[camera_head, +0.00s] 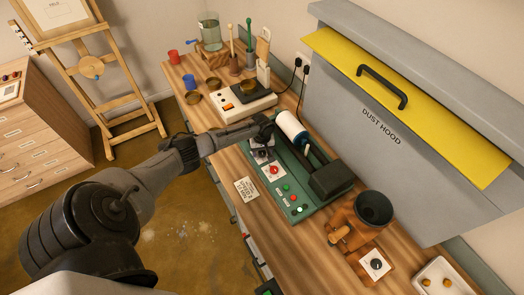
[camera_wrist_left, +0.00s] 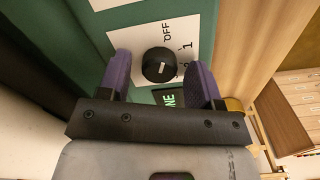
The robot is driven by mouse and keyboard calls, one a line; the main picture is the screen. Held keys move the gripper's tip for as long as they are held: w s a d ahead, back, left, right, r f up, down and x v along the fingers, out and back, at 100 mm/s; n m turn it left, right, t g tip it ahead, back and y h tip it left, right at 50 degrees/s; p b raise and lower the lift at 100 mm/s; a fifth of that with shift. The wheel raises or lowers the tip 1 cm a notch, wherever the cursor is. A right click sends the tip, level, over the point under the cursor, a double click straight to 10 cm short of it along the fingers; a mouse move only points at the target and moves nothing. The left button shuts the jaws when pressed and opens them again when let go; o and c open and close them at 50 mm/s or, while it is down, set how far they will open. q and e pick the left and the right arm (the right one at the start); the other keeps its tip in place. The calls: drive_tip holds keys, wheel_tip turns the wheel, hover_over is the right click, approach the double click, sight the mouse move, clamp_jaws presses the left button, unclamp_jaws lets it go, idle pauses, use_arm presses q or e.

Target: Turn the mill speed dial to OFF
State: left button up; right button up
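The mill speed dial (camera_wrist_left: 158,65) is a round black knob on a white label plate in the left wrist view. The word OFF and the number 1 are printed beside it; other numbers are partly hidden. A small white mark shows on its lower side, away from OFF. My left gripper (camera_wrist_left: 160,58) is open, with one purple-padded finger on each side of the dial; I see gaps, with no clear contact. In the head view my left gripper (camera_head: 264,132) is over the far-left end of the green mill (camera_head: 315,200). My right gripper is not in view.
A white roller (camera_head: 291,127) stands beside the gripper. A red button (camera_head: 274,170) is nearby on the mill. A scale (camera_head: 246,104) stands behind, and a dark bowl (camera_head: 373,208) stands to the right. The dust hood (camera_head: 380,120) borders the bench. A lit display (camera_wrist_left: 168,98) partly reads NE.

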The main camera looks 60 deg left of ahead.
sight(262, 152)
use_arm(q)
drive_tip(key=shift+r, duration=0.3)
wheel_tip(262, 152, up, 13)
drive_tip(key=shift+p, duration=0.3)
drive_tip(key=shift+r, duration=0.1)
idle(0.7)
